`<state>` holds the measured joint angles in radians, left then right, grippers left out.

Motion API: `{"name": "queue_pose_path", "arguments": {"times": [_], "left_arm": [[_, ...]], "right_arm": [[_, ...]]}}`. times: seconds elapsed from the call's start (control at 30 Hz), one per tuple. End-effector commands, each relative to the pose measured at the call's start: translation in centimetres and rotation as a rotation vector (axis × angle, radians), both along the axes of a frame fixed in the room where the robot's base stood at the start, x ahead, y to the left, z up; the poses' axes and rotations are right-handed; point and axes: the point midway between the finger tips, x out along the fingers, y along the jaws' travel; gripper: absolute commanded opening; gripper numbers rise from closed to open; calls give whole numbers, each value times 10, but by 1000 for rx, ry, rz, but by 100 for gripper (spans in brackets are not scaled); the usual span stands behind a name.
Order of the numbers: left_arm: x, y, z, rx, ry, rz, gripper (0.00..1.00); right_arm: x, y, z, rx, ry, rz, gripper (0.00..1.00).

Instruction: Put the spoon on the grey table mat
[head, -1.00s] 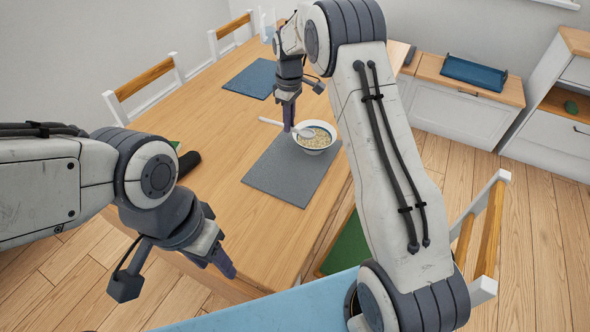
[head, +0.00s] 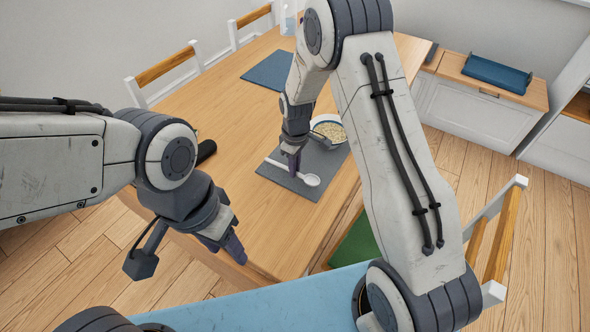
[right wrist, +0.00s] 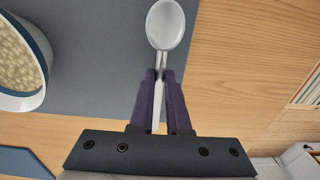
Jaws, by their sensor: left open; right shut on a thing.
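The white spoon (head: 312,180) is over the grey table mat (head: 318,192), bowl end toward the right. My right gripper (head: 292,165) is shut on the spoon's handle. In the right wrist view the spoon (right wrist: 166,25) sticks out beyond the fingertips (right wrist: 160,75), with the grey mat (right wrist: 105,60) under it. I cannot tell whether the spoon touches the mat. My left gripper (head: 232,248) is open and empty near the table's front edge.
A bowl of cereal (head: 330,130) stands at the mat's far end, beside the right gripper. A blue mat (head: 268,70) lies farther back. A dark cylinder (head: 206,150) lies on the table's left. Chairs stand around the table.

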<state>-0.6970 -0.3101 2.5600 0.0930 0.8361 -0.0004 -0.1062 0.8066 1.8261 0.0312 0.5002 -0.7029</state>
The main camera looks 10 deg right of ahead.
Motion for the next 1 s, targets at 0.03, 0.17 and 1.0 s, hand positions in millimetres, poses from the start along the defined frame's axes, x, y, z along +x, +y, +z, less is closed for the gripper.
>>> {"name": "queue_pose_path", "arguments": {"times": [0.03,0.17,1.0], "left_arm": [[0,0,2,0,0,0,50],[0,0,3,0,0,0,50],[0,0,2,0,0,0,50]], "right_arm": [[-1,0,-8,-1,4,0,0],[0,0,-18,0,0,-1,0],[1,0,-14,0,-3,-1,45]]}}
